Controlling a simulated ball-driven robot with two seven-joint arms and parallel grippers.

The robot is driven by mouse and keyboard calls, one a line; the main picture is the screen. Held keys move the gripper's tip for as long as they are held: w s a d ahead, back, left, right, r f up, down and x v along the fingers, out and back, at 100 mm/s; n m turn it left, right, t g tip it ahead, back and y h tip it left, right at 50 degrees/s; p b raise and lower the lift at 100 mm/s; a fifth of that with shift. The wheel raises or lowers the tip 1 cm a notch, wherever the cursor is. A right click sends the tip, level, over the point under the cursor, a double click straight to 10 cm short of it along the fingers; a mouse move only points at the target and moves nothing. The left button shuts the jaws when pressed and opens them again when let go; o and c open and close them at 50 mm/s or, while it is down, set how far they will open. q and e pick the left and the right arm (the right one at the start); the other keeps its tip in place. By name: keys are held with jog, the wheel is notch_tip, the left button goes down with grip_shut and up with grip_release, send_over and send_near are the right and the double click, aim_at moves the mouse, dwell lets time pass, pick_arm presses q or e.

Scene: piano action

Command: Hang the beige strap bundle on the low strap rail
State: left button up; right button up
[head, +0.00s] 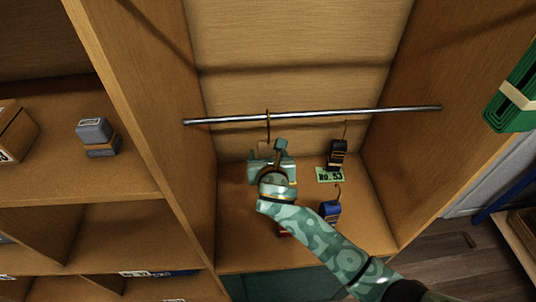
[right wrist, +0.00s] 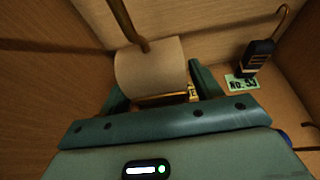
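The beige strap bundle (right wrist: 150,70) is a pale roll with a bronze hook rising from it. It sits between the two green fingers of my right gripper (right wrist: 158,88), which look closed against its sides. In the head view the bundle (head: 268,149) is mostly hidden by my right gripper (head: 270,163). Its hook (head: 267,128) reaches up to the low strap rail (head: 340,113), a thin metal bar across the bay. The hook's top shows at the rail's height; whether it bears on the rail is hard to tell. My left gripper is not in view.
A black bundle (head: 337,154) with a hook stands behind a green number card (head: 329,174). A blue bundle (head: 331,209) stands nearer the front. Wooden side walls bound the bay. A grey-topped block (head: 95,136) sits on the left shelf; a green bundle (head: 514,95) is at right.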

jog(key=shift+s, duration=0.1)
